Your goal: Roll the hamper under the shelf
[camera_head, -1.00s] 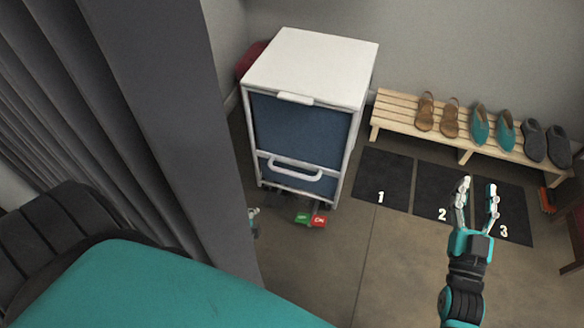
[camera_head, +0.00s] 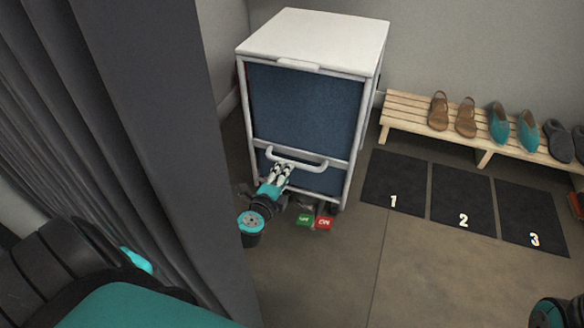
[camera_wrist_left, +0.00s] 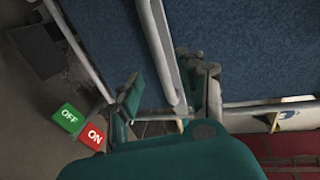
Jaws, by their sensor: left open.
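The hamper (camera_head: 305,105) has a white frame, white lid and blue fabric sides. It stands upright on the floor. Its white handle (camera_head: 318,165) is low on the front and crosses the left wrist view (camera_wrist_left: 165,50). My left gripper (camera_head: 284,168) is at the left part of this handle. In the left wrist view its open fingers (camera_wrist_left: 172,92) stand on either side of the bar, with a gap visible. A green OFF pedal (camera_head: 304,220) and red ON pedal (camera_head: 325,222) show at the hamper's foot. My right gripper is out of view. I cannot make out a higher shelf.
A low slatted wooden rack (camera_head: 408,116) with several shoes stands along the wall at right. Dark floor mats numbered 1 (camera_head: 393,180), 2 (camera_head: 460,196) and 3 (camera_head: 532,213) lie before it. A grey curtain (camera_head: 150,130) closes off the left. The middle floor is clear.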

